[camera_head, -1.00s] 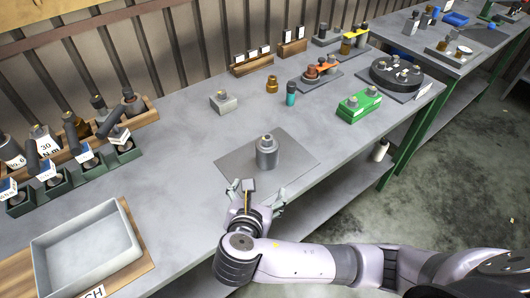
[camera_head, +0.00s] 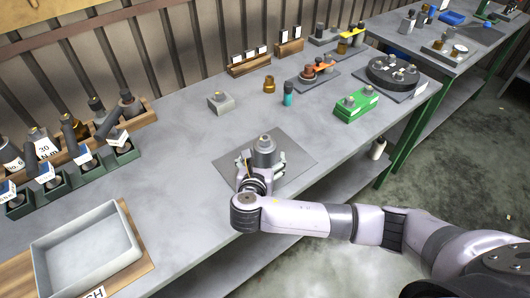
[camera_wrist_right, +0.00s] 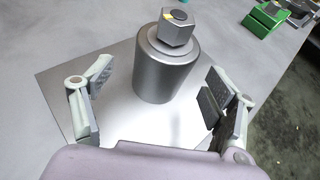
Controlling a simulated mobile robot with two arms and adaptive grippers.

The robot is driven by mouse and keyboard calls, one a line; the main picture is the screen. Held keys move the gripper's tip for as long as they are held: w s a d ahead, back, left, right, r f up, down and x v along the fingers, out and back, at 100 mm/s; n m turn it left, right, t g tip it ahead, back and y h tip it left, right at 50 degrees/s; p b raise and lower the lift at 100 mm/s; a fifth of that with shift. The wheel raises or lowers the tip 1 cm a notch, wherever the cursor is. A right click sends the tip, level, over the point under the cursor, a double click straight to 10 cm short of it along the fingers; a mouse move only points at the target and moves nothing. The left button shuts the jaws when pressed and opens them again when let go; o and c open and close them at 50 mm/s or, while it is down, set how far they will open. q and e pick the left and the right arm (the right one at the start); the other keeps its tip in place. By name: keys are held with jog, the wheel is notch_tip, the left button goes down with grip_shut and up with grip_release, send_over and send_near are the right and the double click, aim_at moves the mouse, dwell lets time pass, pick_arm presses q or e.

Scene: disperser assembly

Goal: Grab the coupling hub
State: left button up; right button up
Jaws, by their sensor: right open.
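The coupling hub (camera_head: 264,152) looks like a grey metal cylinder with a hex-shaped top bearing a small yellow mark. It stands upright on a dark grey mat (camera_head: 296,158) on the bench. In the right wrist view the hub (camera_wrist_right: 167,72) stands just beyond the fingers, between their lines. My right gripper (camera_head: 261,167) is open and low at the near side of the hub. Its two fingers (camera_wrist_right: 158,90) are spread wide, one to each side, with visible gaps to the hub. My left gripper is not in view.
A grey tray (camera_head: 38,262) lies at the front left. Green bins (camera_head: 84,166) with tools line the left back. Bench around the mat is clear.

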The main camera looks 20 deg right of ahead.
jog(key=x, duration=0.5)
jog(key=shift+s+d+p, duration=0.1)
jog(key=shift+p, duration=0.25)
jog(key=shift+c, duration=0.4)
grip_shut()
jog(key=shift+r, duration=0.15)
